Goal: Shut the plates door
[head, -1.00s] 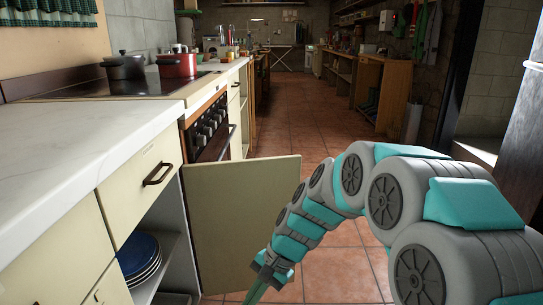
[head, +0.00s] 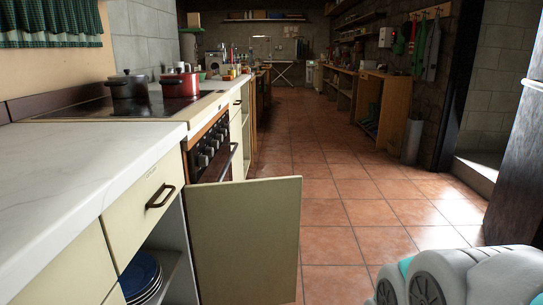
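The plates door (head: 245,240) is a cream cabinet door in the head view, standing wide open into the walkway from the lower cabinet. Behind its hinge side, the cabinet opening shows a stack of blue and white plates (head: 142,279) on a shelf. Above the opening is a closed drawer (head: 150,205) with a dark handle. Only a grey and teal part of my arm shows at the lower right corner, apart from the door. My gripper is out of view.
A white marble counter (head: 75,185) runs along the left, with a stove (head: 140,105) holding a black pot (head: 128,92) and a red pot (head: 179,84). The tiled floor (head: 350,200) right of the door is clear. A wooden bench (head: 385,110) stands at the right.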

